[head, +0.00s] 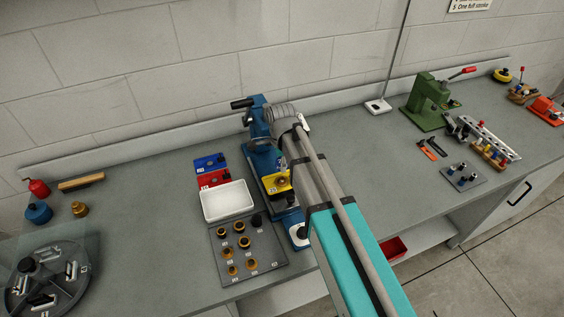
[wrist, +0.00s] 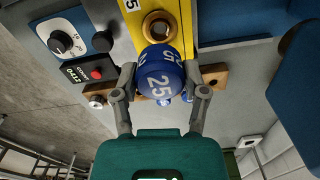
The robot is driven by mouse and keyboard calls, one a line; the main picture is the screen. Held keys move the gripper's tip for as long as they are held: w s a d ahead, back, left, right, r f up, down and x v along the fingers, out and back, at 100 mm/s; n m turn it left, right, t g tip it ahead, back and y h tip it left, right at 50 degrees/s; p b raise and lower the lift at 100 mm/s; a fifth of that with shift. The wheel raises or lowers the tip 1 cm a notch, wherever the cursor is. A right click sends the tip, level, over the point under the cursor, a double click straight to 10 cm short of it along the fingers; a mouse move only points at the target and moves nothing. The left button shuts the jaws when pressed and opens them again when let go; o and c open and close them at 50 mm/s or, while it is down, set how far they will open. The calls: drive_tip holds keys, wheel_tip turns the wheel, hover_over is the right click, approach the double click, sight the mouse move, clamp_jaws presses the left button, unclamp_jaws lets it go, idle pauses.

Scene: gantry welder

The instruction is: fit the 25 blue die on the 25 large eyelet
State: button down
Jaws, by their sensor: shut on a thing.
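In the wrist view my gripper (wrist: 160,78) is shut on the blue die (wrist: 158,88), marked 25, with a finger on each side. A brass eyelet (wrist: 160,24) with a dark hole sits on a yellow block (wrist: 183,12) just beyond the die. The die overlaps the eyelet's near edge in the picture; I cannot tell whether they touch. The yellow block's partly cut-off marking shows a 5. In the head view the yellow block (head: 275,183) stands by the blue machine, and my arm hides the gripper and die.
The blue machine (head: 258,118) stands close behind the yellow block. A white tray (head: 228,215) and a grey plate (head: 229,277) with several brass rings lie to its left. Blue (head: 208,162) and red (head: 211,178) blocks stand behind the tray. A dial box (wrist: 62,38) is nearby.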

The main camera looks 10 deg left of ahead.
sight(282, 182)
drive_tip(key=shift+f+b, duration=2.55)
drive_tip(key=shift+f, duration=0.05)
drive_tip(key=shift+f+b, duration=0.55)
drive_tip(key=shift+c, duration=0.2)
unclamp_jaws()
drive_tip(key=shift+r, duration=0.15)
wheel_tip(282, 182, up, 7)
drive_tip(key=p, duration=0.7)
drive_tip(key=shift+f, duration=0.2)
drive_tip(key=w+d+r+p, duration=0.1)
drive_tip(key=w+d, duration=0.1)
drive_tip(key=d, duration=0.7)
drive_tip(key=shift+w+d+r, duration=0.2)
drive_tip(key=shift+w+r, duration=0.05)
drive_tip(key=s+d+n, duration=0.6)
drive_tip(key=d, duration=0.5)
drive_tip(key=s+d+n, duration=0.6)
drive_tip(key=d+n, duration=0.1)
drive_tip(key=d, duration=0.5)
